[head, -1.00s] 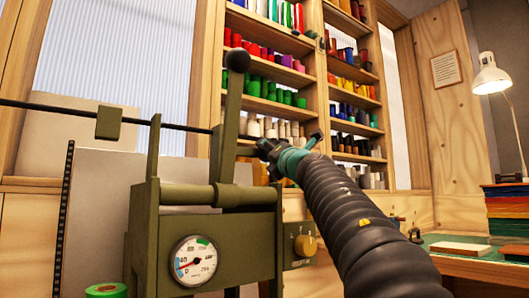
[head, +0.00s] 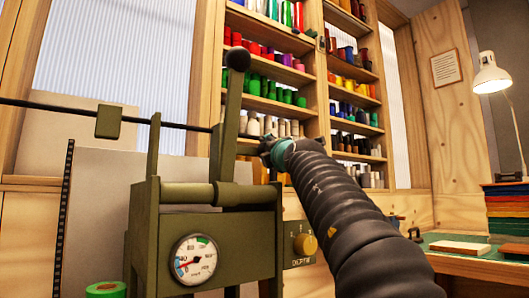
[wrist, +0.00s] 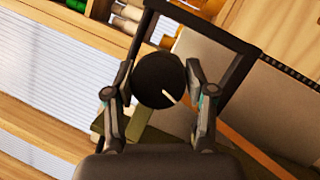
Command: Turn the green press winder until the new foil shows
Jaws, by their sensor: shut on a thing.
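The green press (head: 215,235) stands left of centre in the head view, its long lever (head: 228,120) upright with a black ball on top. My gripper (head: 270,150) is just right of the lever. In the wrist view my gripper (wrist: 164,72) is shut on the winder's round black knob (wrist: 158,84), one finger on each side. A short white mark on the knob points to the lower right. In the head view the knob is hidden. I cannot make out the foil in either view.
A green roll (head: 106,289) is at the lower left. Shelves of coloured rolls (head: 290,75) stand behind. A bench with a green top (head: 450,240) is at the right.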

